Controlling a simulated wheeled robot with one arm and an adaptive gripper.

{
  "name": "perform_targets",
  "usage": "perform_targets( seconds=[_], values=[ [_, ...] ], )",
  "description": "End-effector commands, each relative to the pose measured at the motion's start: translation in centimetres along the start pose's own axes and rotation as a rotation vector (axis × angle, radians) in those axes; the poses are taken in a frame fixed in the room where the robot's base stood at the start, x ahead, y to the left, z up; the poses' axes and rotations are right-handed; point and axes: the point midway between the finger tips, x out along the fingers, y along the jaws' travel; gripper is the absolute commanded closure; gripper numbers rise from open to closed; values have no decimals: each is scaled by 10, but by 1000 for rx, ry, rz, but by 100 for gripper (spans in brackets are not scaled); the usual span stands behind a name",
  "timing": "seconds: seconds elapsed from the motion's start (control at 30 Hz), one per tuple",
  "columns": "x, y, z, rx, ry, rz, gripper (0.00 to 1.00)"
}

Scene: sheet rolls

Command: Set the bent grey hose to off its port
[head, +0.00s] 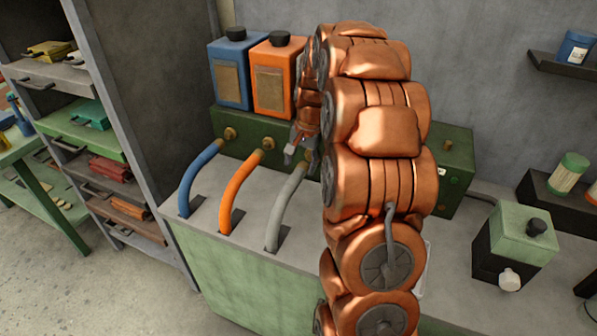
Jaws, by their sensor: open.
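The bent grey hose (284,205) rises from a slot in the grey bench top and curves up to the right. Its upper end comes close to a brass port on the green box, partly hidden by my gripper and arm, so I cannot tell whether it is seated. My gripper (301,152) is open, fingers pointing down, right at the hose's upper end. I cannot tell whether the fingers are around the hose or beside it.
A blue hose (196,182) and an orange hose (236,193) stand left of the grey one, reaching brass ports. Blue (230,75) and orange (276,78) canisters stand behind. A green-and-black container (514,245) is at right. A drawer rack (95,145) stands left.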

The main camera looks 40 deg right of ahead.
Motion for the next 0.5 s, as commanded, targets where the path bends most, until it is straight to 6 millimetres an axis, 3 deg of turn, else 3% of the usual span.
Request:
perform_targets(
  seconds=[0.2,0.5],
  values=[
    [-44,0,-1,0,5,-2,38],
    [-74,1,1,1,-3,1,38]
  ],
)
